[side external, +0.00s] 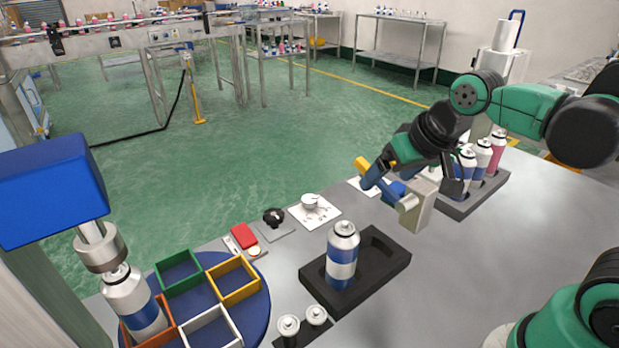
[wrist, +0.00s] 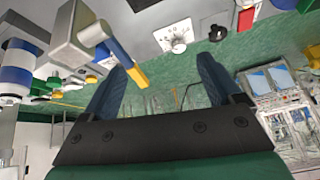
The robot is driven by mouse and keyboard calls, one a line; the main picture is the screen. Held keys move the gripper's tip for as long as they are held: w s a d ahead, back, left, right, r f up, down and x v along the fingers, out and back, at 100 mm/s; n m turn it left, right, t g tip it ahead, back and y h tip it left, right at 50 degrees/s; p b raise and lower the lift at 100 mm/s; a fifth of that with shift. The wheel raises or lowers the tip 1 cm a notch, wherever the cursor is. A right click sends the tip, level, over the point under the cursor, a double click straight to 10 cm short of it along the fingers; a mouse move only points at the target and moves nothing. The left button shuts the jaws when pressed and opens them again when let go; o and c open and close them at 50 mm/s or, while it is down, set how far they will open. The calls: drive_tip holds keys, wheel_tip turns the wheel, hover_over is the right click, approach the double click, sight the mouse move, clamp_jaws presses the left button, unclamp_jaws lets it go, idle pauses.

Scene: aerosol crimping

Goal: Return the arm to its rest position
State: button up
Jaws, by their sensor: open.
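My gripper (side external: 425,188) hangs near the back edge of the grey table, beside a grey block (side external: 418,210) with a blue-and-yellow lever (side external: 372,176). In the wrist view my gripper (wrist: 155,75) has its two dark blue fingers wide apart with nothing held between them. The lever (wrist: 120,52) and its block (wrist: 75,35) show there close by the left finger. Whether the finger touches the lever cannot be told. My forearm is still stretched over the right part of the table.
A white-and-blue can (side external: 342,262) stands upright in a black tray (side external: 314,282). A rack (side external: 487,190) of several cans stands to the right. A blue-headed press (side external: 50,190) is over a can in the turntable's (side external: 258,312) orange compartment.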

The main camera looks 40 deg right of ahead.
drive_tip(key=shift+s+a+f+n+t, duration=0.5)
drive_tip(key=shift+s+a+f+n, duration=0.25)
drive_tip(key=shift+n, duration=0.55)
